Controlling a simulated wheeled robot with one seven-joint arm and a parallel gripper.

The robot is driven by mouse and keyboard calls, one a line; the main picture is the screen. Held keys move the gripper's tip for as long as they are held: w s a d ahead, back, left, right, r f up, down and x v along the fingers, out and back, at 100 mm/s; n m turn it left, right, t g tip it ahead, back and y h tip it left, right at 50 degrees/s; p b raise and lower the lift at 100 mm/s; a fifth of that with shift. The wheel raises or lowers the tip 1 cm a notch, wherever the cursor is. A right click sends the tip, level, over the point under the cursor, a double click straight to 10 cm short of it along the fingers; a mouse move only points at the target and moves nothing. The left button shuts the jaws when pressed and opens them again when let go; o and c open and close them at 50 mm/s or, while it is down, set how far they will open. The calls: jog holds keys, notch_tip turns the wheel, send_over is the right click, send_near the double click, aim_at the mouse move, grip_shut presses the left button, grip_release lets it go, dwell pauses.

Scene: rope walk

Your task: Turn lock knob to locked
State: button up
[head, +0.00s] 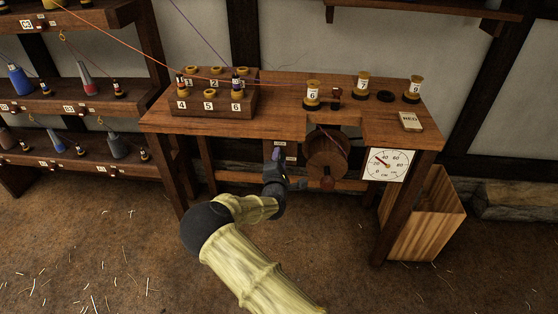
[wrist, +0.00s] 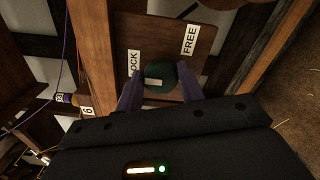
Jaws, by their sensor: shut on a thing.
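The lock knob (wrist: 176,74) is dark green and round, on a brown wooden plate (wrist: 160,32) in the wrist view. The plate has a white LOCK label (wrist: 134,63) at the left and a white FREE label (wrist: 190,40) at the upper right. A pale strip shows on the knob's left front; I cannot tell for sure which label the knob points to. My gripper (wrist: 163,82) is shut on the knob, one purple finger on each side. In the head view my gripper (head: 277,156) is under the bench's front edge, and it hides the knob.
The wooden bench (head: 280,108) carries spools and a numbered rack (head: 215,104). A wooden reel (head: 327,155) and a dial (head: 388,164) are right of my gripper. A wooden bin (head: 425,225) stands at the right. Shelves (head: 70,103) stand at the left.

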jog(key=shift+f, duration=0.15)
jog(key=o, duration=1)
jog(key=shift+c, duration=0.2)
jog(key=shift+a, duration=0.1)
jog(key=shift+s, duration=0.1)
jog(key=s, duration=1.7)
jog(key=shift+s+a+p, duration=0.2)
jog(key=shift+a+p, duration=0.1)
jog(key=shift+p, duration=0.15)
